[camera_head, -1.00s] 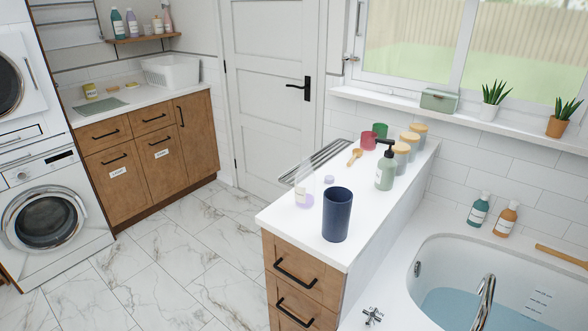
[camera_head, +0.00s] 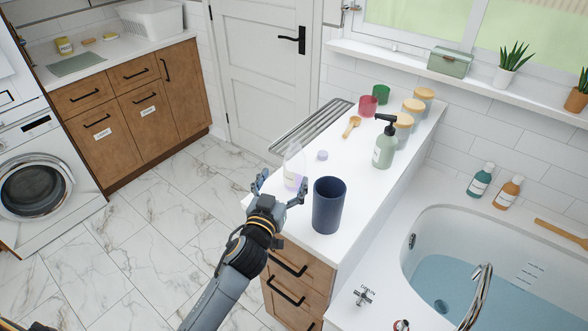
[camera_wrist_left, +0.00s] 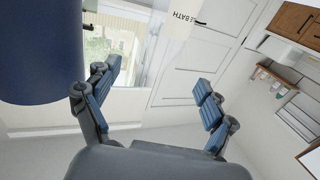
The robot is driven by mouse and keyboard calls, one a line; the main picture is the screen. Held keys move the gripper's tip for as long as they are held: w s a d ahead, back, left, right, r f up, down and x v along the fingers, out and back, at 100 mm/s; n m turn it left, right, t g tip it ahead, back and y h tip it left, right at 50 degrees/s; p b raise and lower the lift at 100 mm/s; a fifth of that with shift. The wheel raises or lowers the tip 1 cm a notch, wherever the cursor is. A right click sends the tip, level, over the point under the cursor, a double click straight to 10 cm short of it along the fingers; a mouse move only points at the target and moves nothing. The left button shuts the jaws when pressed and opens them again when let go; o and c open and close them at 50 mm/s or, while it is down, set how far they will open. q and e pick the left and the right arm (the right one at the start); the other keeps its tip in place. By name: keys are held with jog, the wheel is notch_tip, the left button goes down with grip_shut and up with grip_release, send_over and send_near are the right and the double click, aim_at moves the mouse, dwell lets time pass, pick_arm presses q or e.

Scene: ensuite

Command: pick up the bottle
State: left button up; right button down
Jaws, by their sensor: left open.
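A clear bottle with lilac contents (camera_head: 293,168) stands upright on the white counter top near its left edge. In the left wrist view, a pale label with "BATH" lettering (camera_wrist_left: 182,18) shows at the top, between and beyond the fingers; it seems to be the bottle's. My left gripper (camera_head: 281,185) is open and empty just in front of the bottle, its fingers spread to either side of it. They also show spread in the left wrist view (camera_wrist_left: 156,78). The gripper partly hides the bottle's lower part. My right gripper is not in view.
A navy cup (camera_head: 329,205) stands close right of my left gripper and looms at left in the wrist view (camera_wrist_left: 40,50). A lilac cap (camera_head: 322,155), green pump bottle (camera_head: 384,146), wooden scoop (camera_head: 351,126) and several jars lie farther back. The bath (camera_head: 420,205) is right.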

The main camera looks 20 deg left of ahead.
aim_at(295, 152)
pick_arm(q)
jog(key=w, duration=0.4)
jog(key=shift+w, duration=0.4)
jog(key=shift+w+r+p, duration=0.2)
jog(key=shift+w+p, duration=0.05)
jog(key=shift+p, duration=0.2)
jog(key=shift+w+a+r+p, duration=0.1)
jog(key=shift+w+p, duration=0.25)
jog(key=shift+w, duration=0.85)
jog(key=shift+w+r+p, duration=0.1)
jog(key=shift+w+p, duration=0.2)
jog(key=shift+w, duration=0.9)
jog(key=shift+s, duration=0.1)
jog(key=shift+c, duration=0.6)
jog(key=c, duration=1.4)
jog(key=shift+c, duration=1.2)
jog(key=shift+r, duration=0.1)
